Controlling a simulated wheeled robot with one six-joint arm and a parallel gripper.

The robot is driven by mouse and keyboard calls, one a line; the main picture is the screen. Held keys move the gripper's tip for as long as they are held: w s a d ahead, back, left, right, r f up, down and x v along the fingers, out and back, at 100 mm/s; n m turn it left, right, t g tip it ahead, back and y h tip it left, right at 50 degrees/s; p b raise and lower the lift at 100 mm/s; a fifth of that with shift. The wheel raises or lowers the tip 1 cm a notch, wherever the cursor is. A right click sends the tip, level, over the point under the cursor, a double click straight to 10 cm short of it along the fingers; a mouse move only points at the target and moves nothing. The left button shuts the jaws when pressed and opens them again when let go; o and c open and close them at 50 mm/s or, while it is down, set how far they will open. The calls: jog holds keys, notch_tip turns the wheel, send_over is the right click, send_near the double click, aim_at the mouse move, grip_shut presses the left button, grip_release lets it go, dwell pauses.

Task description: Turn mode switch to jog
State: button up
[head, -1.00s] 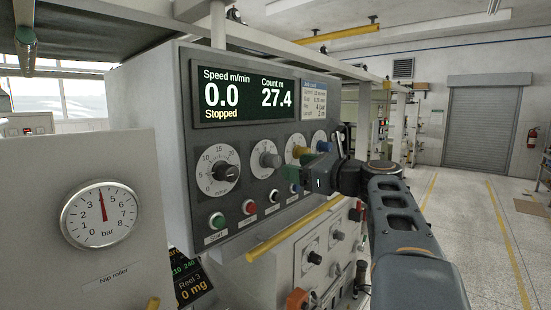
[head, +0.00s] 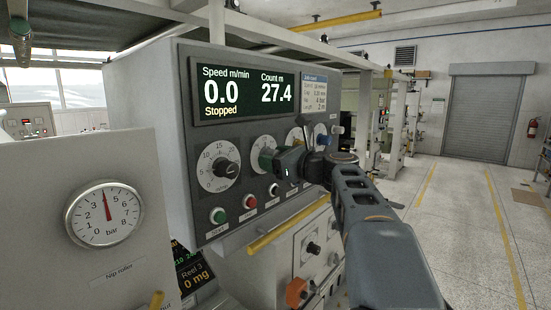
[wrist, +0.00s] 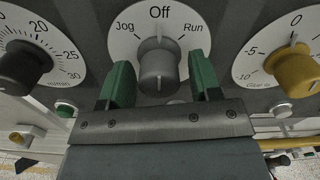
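The mode switch is a grey knob (wrist: 158,68) on a white dial marked Jog, Off and Run in the wrist view. Its pointer line is up at Off. My gripper (wrist: 158,85) is open, with one green finger on each side of the knob and a visible gap on both sides. In the head view my gripper (head: 275,160) is in front of the panel at this dial and covers much of the knob.
A black knob (wrist: 22,66) with a numbered dial is to the left, and a yellow knob (wrist: 291,68) is to the right. Below are green (head: 217,215) and red (head: 249,201) buttons and a yellow rail (head: 285,226). The display (head: 245,95) reads 0.0, Stopped.

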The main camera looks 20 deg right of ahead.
jog(key=c, duration=0.8)
jog(key=shift+f+n+b, duration=0.15)
jog(key=shift+n+b, duration=0.75)
jog(key=shift+b, duration=0.15)
jog(key=n+b, duration=0.2)
jog(key=shift+n, duration=0.3)
jog(key=shift+r+n+b, duration=0.2)
jog(key=shift+n+b, duration=1.25)
jog(key=shift+n, duration=0.75)
jog(key=o, duration=0.9)
